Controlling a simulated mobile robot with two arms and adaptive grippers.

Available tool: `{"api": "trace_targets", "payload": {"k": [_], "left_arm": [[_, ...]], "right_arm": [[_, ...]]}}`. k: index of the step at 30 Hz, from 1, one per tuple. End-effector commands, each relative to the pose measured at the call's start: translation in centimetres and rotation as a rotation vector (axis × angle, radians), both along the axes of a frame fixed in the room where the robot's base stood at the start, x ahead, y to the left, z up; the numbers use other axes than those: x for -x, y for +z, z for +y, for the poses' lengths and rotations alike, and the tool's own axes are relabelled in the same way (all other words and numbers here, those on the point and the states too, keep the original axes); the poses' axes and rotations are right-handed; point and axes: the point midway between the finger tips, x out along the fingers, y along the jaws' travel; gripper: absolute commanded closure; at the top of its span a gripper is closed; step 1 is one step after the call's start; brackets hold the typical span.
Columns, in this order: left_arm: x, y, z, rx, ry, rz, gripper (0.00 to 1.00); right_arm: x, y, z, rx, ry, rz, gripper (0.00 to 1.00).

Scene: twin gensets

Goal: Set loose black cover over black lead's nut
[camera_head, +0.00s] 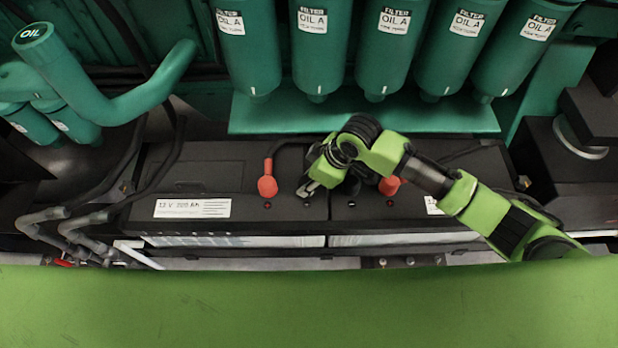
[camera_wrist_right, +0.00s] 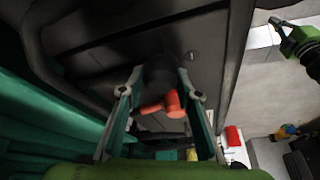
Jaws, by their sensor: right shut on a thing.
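My right gripper (camera_head: 308,188) reaches in from the right and is low over the middle of the battery tops. In the right wrist view its two fingers (camera_wrist_right: 160,84) are on either side of a dark, rounded piece, which looks like the black cover (camera_wrist_right: 160,70). In the head view the cover is not clear against the black battery. The black lead's nut cannot be made out. A red cover (camera_head: 267,185) stands on the left battery (camera_head: 185,178). Another red cover (camera_head: 390,186) is partly behind my right arm. My left gripper (camera_wrist_right: 285,30) shows small in the wrist view.
Green oil filters (camera_head: 319,50) hang above a green ledge (camera_head: 360,115) behind the batteries. A thick green oil pipe (camera_head: 100,90) and grey pipes (camera_head: 42,216) are at the left. A black block (camera_head: 565,180) stands at the right.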

Motion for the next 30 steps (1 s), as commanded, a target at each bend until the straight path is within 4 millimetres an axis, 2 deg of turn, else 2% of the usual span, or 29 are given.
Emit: {"api": "trace_targets", "payload": {"k": [6, 7, 9, 16, 17, 18, 19, 30], "left_arm": [[0.01, 0.0, 0.09, -0.001, 0.0, 0.0, 1.0], [0.01, 0.0, 0.1, -0.001, 0.0, 0.0, 1.0], [0.02, 0.0, 0.12, -0.001, 0.0, 0.0, 1.0], [0.02, 0.0, 0.18, -0.002, 0.0, 0.001, 1.0], [0.03, 0.0, 0.17, -0.002, 0.0, 0.001, 1.0], [0.03, 0.0, 0.18, -0.002, 0.0, 0.001, 1.0], [0.03, 0.0, 0.17, -0.002, 0.0, 0.001, 1.0], [0.06, 0.09, 0.16, -0.002, -0.001, 0.001, 1.0]], "right_arm": [[0.01, -0.02, 0.03, -0.001, 0.0, 0.0, 0.83], [0.01, -0.02, 0.03, -0.001, 0.0, 0.0, 0.61], [-0.02, -0.01, 0.01, 0.0, 0.0, -0.001, 0.49], [-0.04, -0.02, -0.01, 0.0, 0.0, -0.001, 0.49], [-0.03, -0.04, -0.02, 0.0, 0.0, -0.001, 0.47], [-0.03, -0.04, -0.02, 0.0, 0.0, -0.001, 0.38], [-0.03, -0.04, -0.02, 0.0, 0.0, -0.001, 0.37], [0.0, 0.06, 0.0, 0.0, 0.0, 0.0, 0.37]]}}
